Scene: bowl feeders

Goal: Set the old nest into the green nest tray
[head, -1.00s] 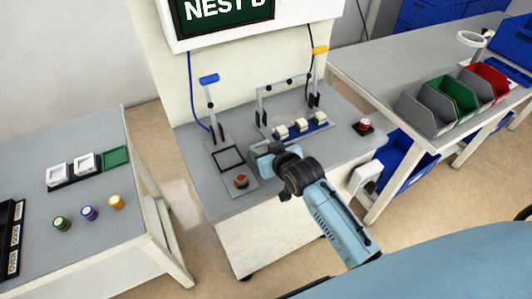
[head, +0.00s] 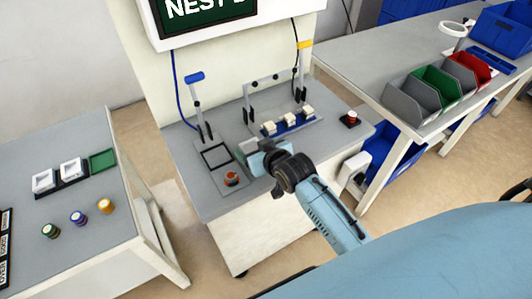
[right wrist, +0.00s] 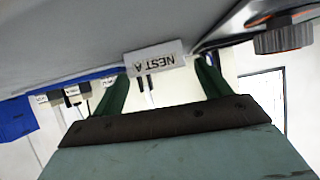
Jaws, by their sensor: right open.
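A light block labelled NEST A (right wrist: 156,60) shows between the two green fingertips of my right gripper (right wrist: 160,75) in the right wrist view. It appears to be the old nest, but whether the fingers touch it is unclear. In the head view, my open right gripper (head: 252,152) is over the machine top, just right of a black square frame (head: 216,157) with a bare grey middle. The green nest tray (head: 103,160) lies at the back of the left table and looks empty. My left gripper is out of view.
White nests (head: 71,169) sit in a black holder beside the green tray, with several coloured spools (head: 78,217) in front. A blue-handled clamp (head: 197,92) stands behind the square frame. A blue strip with white blocks (head: 290,122) lies farther right. A floor gap separates the tables.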

